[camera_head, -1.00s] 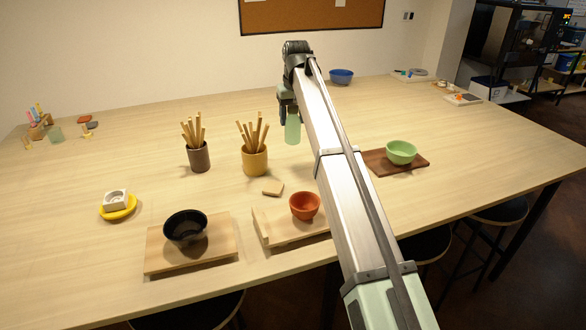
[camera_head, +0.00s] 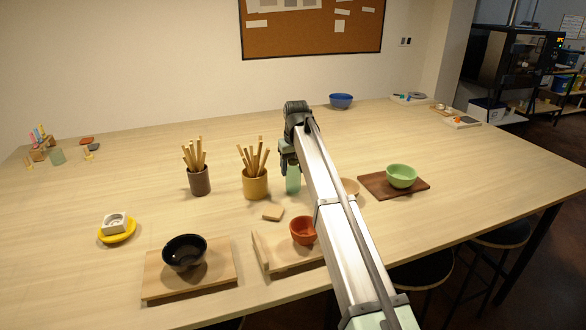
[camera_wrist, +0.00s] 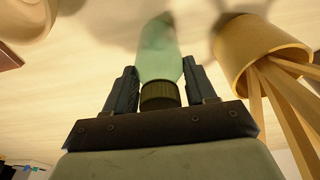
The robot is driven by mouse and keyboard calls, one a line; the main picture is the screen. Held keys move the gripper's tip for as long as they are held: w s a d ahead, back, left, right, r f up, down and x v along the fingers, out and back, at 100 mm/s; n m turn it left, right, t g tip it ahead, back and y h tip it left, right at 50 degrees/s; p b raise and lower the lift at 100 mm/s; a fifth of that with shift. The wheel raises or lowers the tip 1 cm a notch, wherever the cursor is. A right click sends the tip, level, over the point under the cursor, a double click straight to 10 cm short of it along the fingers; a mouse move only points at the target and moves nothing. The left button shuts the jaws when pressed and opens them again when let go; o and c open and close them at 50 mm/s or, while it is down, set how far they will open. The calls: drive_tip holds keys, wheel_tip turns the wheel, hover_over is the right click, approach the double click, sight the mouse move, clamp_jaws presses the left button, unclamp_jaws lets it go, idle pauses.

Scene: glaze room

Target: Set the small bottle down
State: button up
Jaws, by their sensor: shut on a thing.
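The small bottle (camera_head: 293,181) is pale green and translucent, with a dark olive cap. My gripper (camera_head: 288,161) is shut on it near the cap, seen from behind in the head view. In the wrist view the bottle (camera_wrist: 160,52) hangs between the two dark fingers of my gripper (camera_wrist: 158,84), its base away from me. The bottle looks upright and low over the pale wooden table (camera_head: 215,215), just right of the yellow cup of sticks. I cannot tell whether its base touches the table.
The yellow cup (camera_head: 255,184) with sticks stands close left of the bottle; it also shows in the wrist view (camera_wrist: 240,42). A pale bowl (camera_head: 350,187), partly hidden by my arm, and a green bowl (camera_head: 401,177) are to the right. A wooden piece (camera_head: 273,214) lies in front.

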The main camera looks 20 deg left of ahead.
drive_tip(key=shift+f, duration=0.3)
drive_tip(key=o, duration=1.1)
drive_tip(key=shift+r, duration=0.15)
drive_tip(key=r, duration=0.4)
drive_tip(key=d+r, duration=0.1)
drive_tip(key=r, duration=0.3)
drive_tip(key=s+r, duration=0.1)
drive_tip(key=r, duration=0.3)
drive_tip(key=shift+s+d, duration=0.1)
drive_tip(key=shift+d, duration=0.05)
